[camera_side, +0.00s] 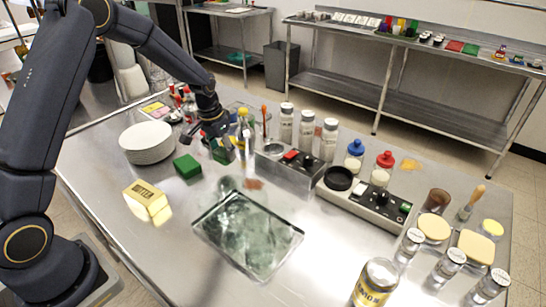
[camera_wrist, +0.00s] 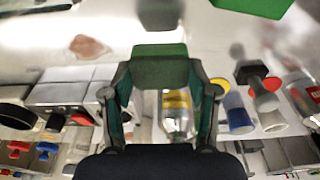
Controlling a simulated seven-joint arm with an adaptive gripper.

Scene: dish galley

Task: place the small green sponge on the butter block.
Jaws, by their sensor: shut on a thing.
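The yellow butter block (camera_side: 146,203), with dark lettering on top, lies on the metal table at the left front, apart from my gripper. Another green block (camera_side: 187,166) lies on the table between my gripper and the butter; part of it shows at the top of the wrist view (camera_wrist: 250,7).
A stack of white plates (camera_side: 147,143) stands left of the green block. Bottles (camera_side: 245,132), shakers (camera_side: 306,129) and a metal box with controls (camera_side: 290,168) stand close right of my gripper. A glassy tray (camera_side: 248,235) lies at the front middle. Bare table surrounds the butter.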

